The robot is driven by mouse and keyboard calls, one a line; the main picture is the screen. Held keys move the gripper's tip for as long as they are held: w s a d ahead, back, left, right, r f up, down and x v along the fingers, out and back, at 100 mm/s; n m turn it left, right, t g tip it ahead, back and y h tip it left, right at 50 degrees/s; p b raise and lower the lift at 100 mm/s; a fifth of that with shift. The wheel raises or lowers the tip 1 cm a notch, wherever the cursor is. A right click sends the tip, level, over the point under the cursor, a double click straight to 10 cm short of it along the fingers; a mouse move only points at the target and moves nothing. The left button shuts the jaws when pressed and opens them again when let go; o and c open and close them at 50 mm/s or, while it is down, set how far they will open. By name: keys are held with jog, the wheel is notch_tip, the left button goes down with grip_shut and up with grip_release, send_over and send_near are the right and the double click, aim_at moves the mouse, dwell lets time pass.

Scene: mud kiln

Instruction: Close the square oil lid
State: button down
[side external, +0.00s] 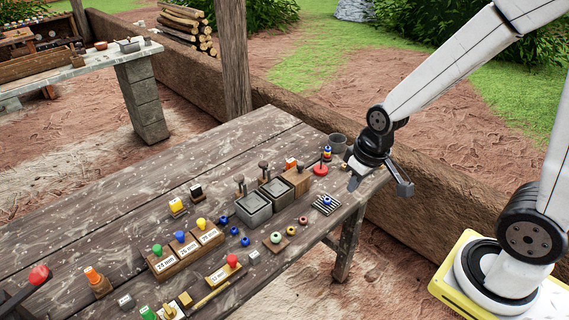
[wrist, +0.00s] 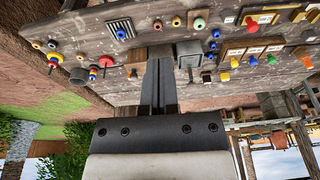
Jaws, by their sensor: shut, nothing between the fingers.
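Two square grey open-topped boxes (side external: 253,209) (side external: 278,193) stand side by side near the middle of the table. Dark knobbed handles (side external: 240,182) (side external: 263,168) rise just behind them; I cannot tell clearly whether these belong to raised lids. A grey box also shows in the wrist view (wrist: 188,50), partly hidden beside my fingers. My gripper (side external: 354,184) is shut and empty, above the table's right end, to the right of the boxes and apart from them. Its fingers show closed together in the wrist view (wrist: 158,65).
A wooden block (side external: 296,180) stands right of the boxes. Small coloured rings and labelled peg blocks (side external: 188,248) fill the front. The table's back left (side external: 200,165) is mostly clear.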

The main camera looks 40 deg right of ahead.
jog(key=w+d+f+t+y, duration=0.1)
jog(key=w+d+f, duration=0.3)
jog(key=w+d, duration=0.6)
jog(key=w+d+f+m+t+y, duration=0.1)
jog(key=w+d+f+t+y, duration=0.1)
jog(key=w+d, duration=0.7)
jog(key=d+f+y, duration=0.1)
jog(key=d+f, duration=0.1)
jog(key=d, duration=0.2)
jog(key=shift+w+f, duration=0.15)
jog(key=shift+w, duration=0.2)
jog(key=shift+a, duration=0.1)
send_near(297, 171)
notch_tip(297, 171, down, 4)
jog(key=w+d, duration=0.2)
jog(key=shift+a, duration=0.9)
